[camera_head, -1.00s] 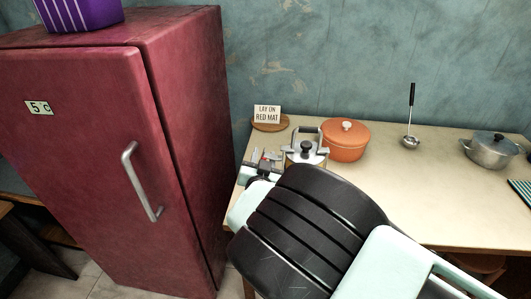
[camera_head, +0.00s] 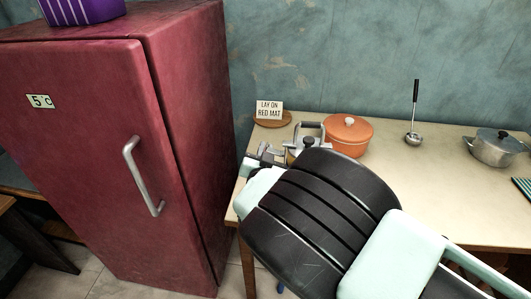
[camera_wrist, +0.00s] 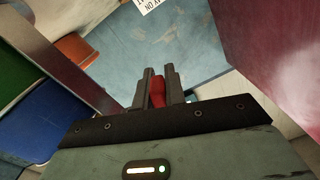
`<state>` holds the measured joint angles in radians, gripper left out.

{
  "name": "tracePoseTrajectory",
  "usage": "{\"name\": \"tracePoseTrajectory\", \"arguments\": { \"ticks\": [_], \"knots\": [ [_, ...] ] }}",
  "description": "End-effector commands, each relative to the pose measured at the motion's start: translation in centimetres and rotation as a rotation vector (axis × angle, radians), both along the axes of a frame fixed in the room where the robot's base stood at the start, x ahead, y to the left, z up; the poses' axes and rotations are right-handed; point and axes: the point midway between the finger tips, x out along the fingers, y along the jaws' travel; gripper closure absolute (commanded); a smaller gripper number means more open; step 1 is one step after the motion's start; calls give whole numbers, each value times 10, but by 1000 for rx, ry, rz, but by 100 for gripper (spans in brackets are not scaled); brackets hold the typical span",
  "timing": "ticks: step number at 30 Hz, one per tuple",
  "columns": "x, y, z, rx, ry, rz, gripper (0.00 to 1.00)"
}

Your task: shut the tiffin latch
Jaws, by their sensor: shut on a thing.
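The tiffin (camera_head: 308,142) stands at the table's near left side in the head view. Its black lid knob and grey carrying handle show; my arm hides most of its body. My gripper (camera_head: 264,152) is low at its left, partly hidden behind my own wrist. In the wrist view, the two dark fingers of my gripper (camera_wrist: 161,75) are closed on a red piece (camera_wrist: 158,92), which looks like the tiffin latch lever. Whether the latch is seated cannot be told from these frames.
An orange lidded pot (camera_head: 348,134) stands right behind the tiffin. A sign (camera_head: 268,108) stands on a round wooden board behind it. A ladle (camera_head: 414,125) and a grey pot (camera_head: 497,148) are farther right. A red fridge (camera_head: 100,150) stands close on the left.

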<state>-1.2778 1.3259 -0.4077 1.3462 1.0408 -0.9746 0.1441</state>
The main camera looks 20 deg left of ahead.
Motion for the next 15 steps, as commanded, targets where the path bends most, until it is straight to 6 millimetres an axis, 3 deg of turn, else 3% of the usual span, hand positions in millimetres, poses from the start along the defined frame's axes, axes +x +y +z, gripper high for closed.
{"name": "tracePoseTrajectory", "arguments": {
  "ticks": [15],
  "knots": [
    [2,-2,14,413,118,-3,100]
  ]
}}
